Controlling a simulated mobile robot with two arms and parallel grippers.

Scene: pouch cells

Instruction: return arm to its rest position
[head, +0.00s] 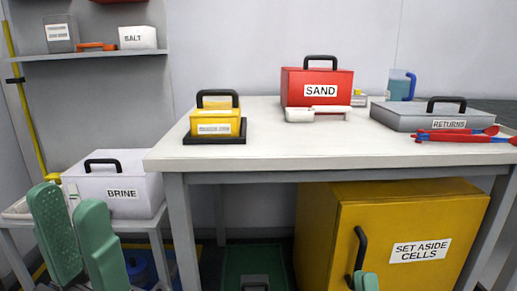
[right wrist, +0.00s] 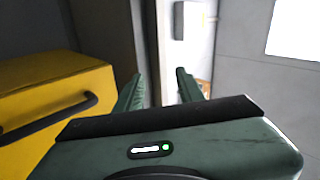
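My left gripper (head: 68,197) shows at the lower left of the head view, its two green fingers apart with nothing seen between them. It is in front of the white BRINE box (head: 120,188), and I cannot tell how far apart they are in depth. My right gripper (right wrist: 159,76) is open and empty in the right wrist view. In the head view only a green tip of it (head: 366,282) shows at the bottom edge, in front of the yellow SET ASIDE CELLS cabinet (head: 430,215). The cabinet (right wrist: 45,85) is left of the fingers in the right wrist view.
The white table (head: 270,135) holds a yellow case (head: 222,117) on a black base, a red SAND box (head: 325,78), a grey RETURNS case (head: 400,115) and red-blue tongs (head: 455,134). A table leg (head: 181,230) stands between BRINE and the cabinet. A shelf (head: 90,55) is at upper left.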

